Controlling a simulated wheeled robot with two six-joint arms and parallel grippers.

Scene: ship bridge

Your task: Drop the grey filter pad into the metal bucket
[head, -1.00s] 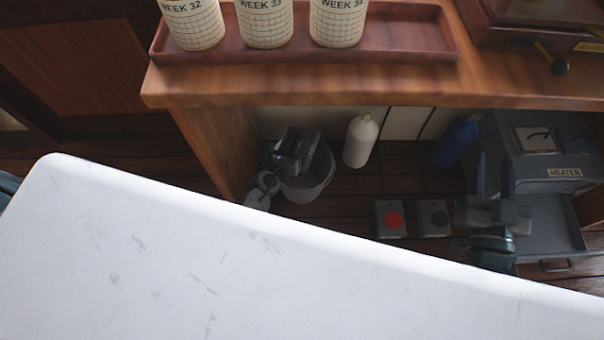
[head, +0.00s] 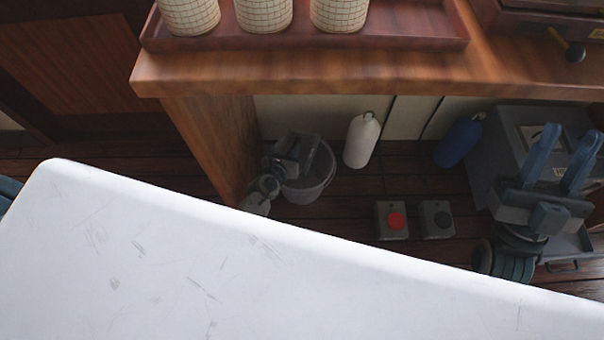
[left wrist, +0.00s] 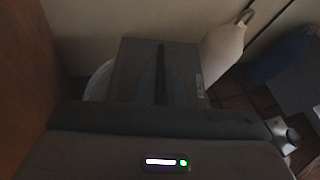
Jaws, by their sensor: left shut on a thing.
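The metal bucket (head: 309,186) stands on the floor beside the wooden desk leg. My left gripper (head: 289,150) is at the bucket's mouth and is shut on the grey filter pad (head: 310,149). In the left wrist view the pad (left wrist: 135,72) is dark grey and fills the space in front of the jaws, with the pale bucket rim (left wrist: 98,82) partly hidden behind it. I cannot tell whether the pad touches the bucket. My right gripper (head: 572,136) is at the right, with its two blue fingers apart and nothing between them.
A white bottle (head: 361,141) and a blue bottle (head: 459,141) stand behind. Two small boxes, one with a red button (head: 394,221) and one with a black button (head: 437,220), sit on the floor. The grey heater (head: 497,145) is behind my right gripper. A white surface (head: 180,260) fills the front.

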